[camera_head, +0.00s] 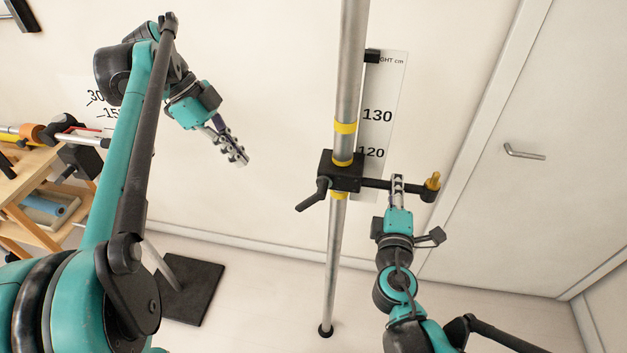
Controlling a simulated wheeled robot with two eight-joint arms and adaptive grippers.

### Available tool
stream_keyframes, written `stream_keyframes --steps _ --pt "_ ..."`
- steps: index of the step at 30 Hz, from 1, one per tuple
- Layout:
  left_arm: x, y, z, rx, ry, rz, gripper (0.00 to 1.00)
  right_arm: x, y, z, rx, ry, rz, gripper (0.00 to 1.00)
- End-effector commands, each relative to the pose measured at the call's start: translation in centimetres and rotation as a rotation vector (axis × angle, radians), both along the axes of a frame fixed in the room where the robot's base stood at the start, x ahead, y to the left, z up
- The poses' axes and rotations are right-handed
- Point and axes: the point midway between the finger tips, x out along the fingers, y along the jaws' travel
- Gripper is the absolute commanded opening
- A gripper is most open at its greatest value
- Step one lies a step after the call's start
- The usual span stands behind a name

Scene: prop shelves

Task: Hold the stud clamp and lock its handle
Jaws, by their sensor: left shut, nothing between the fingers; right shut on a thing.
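The stud clamp (340,171) is a black block around an upright metal pole (349,80). Its black handle (313,195) sticks out at the lower left. A black arm (412,186) runs right from the block to a brass stud (433,182) at its end. My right gripper (397,182) is shut on the clamp's black arm, just left of the stud. My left gripper (237,156) is shut and empty in the air, to the left of the handle and apart from it. Whether the handle is locked cannot be told.
A height scale (378,125) with 120 and 130 marks stands behind the pole. Yellow bands (345,127) ring the pole. A wooden shelf (20,190) with props is at the left, a black base plate (185,289) on the floor. A door (545,200) is at the right.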

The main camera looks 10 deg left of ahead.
Motion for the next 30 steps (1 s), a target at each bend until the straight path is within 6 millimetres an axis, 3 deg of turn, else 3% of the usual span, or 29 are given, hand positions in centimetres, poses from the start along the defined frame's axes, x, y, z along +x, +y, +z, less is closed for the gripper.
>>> stream_keyframes --steps 3,4,7,17,30 --pt "0.0 0.0 0.0 0.000 0.000 0.000 0.00 0.0 0.0 0.0 -0.001 0.000 0.000 0.00" --pt "0.0 0.0 0.0 0.000 0.000 0.000 0.00 0.0 0.0 0.0 -0.001 0.000 0.000 0.22" --pt "0.0 0.0 0.0 0.000 0.000 0.000 0.00 0.0 0.0 0.0 -0.001 0.000 0.000 0.49" --pt "0.0 0.0 0.1 0.000 0.000 0.000 0.00 -0.2 0.0 0.0 0.000 0.000 0.001 0.50" --pt "0.0 0.0 1.3 0.000 0.000 0.000 0.00 -4.6 0.1 0.1 0.000 0.000 0.003 0.50"
